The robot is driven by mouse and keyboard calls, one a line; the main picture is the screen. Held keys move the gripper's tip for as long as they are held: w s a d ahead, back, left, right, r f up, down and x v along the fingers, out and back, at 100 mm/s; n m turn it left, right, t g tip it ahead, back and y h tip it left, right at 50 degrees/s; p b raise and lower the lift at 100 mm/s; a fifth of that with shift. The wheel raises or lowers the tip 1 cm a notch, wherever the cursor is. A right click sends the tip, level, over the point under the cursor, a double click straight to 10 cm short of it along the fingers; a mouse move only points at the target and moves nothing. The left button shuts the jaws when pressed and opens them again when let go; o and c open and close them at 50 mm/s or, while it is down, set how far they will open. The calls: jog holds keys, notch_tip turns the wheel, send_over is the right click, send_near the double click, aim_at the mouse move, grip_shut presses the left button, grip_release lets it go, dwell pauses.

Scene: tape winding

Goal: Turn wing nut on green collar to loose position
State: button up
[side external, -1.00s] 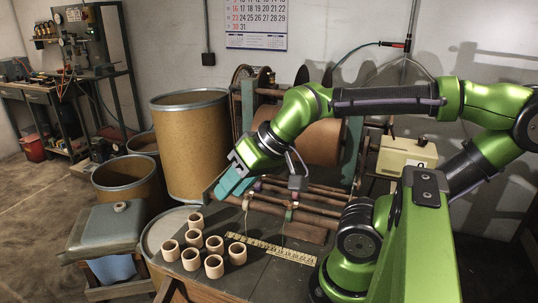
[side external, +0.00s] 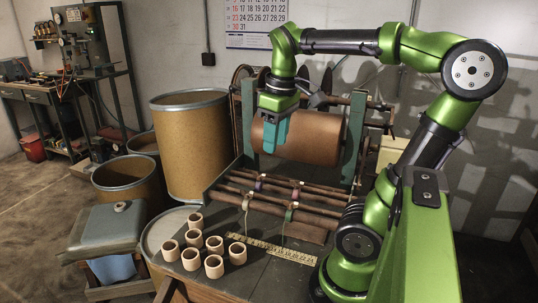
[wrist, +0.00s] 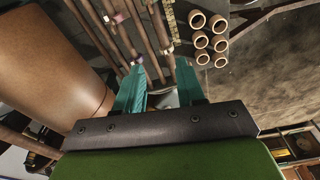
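The green collar (side external: 290,212) is a small ring around one of the front rods of the winding frame in the side external view. A pale bit shows on top of it, but it is too small to tell how the wing nut is turned. My gripper (side external: 273,150) has teal fingers pointing down, in front of the large brown roll and well above the rods. In the wrist view, the two fingers (wrist: 160,75) stand apart with nothing held between them. The rods show beyond the fingertips there.
Other small collars, including a purple one (side external: 259,184), sit on the rods (side external: 320,197). The brown roll (side external: 312,140) is behind. Several cardboard cores (side external: 213,245) and a yellow ruler (side external: 270,251) lie on the table in front. Free air lies above the rods.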

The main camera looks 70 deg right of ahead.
jog(key=s+d+r+g, duration=0.1)
jog(key=n, duration=0.2)
send_near(291, 204)
jog(key=f, duration=0.2)
jog(key=w+f, duration=0.1)
jog(key=f, duration=0.2)
jog(key=w+f, duration=0.1)
jog(key=f, duration=0.2)
jog(key=shift+d, duration=0.25)
jog(key=shift+c, duration=0.2)
grip_shut()
